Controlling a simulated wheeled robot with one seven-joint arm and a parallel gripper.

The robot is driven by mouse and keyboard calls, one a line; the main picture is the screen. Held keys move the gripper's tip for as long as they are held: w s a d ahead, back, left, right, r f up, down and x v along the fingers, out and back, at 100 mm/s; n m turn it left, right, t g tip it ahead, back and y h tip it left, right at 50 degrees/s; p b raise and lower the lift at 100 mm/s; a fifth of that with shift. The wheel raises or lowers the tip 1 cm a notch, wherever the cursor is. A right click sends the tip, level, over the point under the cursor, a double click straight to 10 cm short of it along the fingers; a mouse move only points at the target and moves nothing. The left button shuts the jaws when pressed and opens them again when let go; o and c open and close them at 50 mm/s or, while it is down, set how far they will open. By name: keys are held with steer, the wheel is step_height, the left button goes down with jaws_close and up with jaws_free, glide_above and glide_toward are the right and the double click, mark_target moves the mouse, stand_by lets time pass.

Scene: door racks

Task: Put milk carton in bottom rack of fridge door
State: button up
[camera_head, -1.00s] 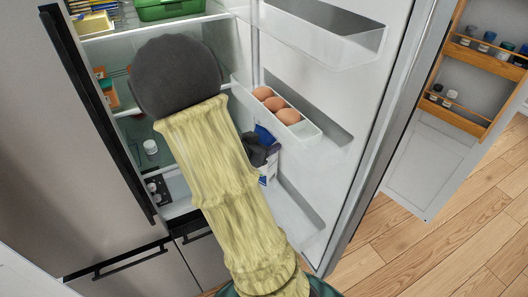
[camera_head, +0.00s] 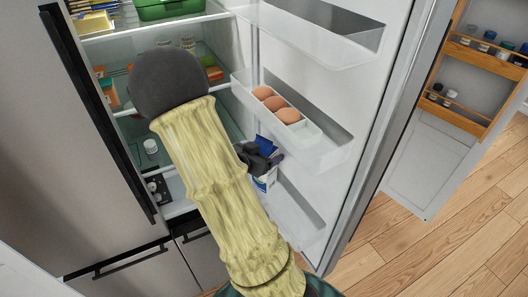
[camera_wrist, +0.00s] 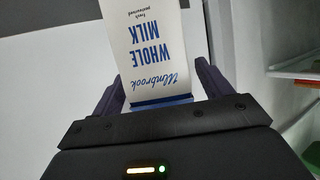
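The milk carton (camera_head: 264,181) is white and blue. It hangs below the egg rack on the inside of the open fridge door, just above or at the bottom rack (camera_head: 300,222); I cannot tell whether it touches the rack. My gripper (camera_head: 268,160) is at the carton's upper part, with a finger on each side. In the wrist view the carton (camera_wrist: 157,45) is between the two fingers (camera_wrist: 160,85), its "Whole Milk" label upside down. The gripper looks shut on it. My arm hides part of the fridge interior.
The egg rack (camera_head: 325,150) with three eggs (camera_head: 275,104) juts out above the carton. A clear upper rack (camera_head: 320,40) is higher on the door. Fridge shelves with jars and boxes are at the left. Right of the carton, the bottom rack looks empty.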

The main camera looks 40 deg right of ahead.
steer(key=shift+a+r, duration=0.1)
steer(key=shift+r, duration=0.1)
steer(key=v, duration=1.1)
steer(key=shift+a+b, duration=0.35)
steer(key=shift+b, duration=0.05)
steer(key=shift+s, duration=0.1)
steer(key=shift+a, duration=0.1)
steer(key=shift+r, duration=0.1)
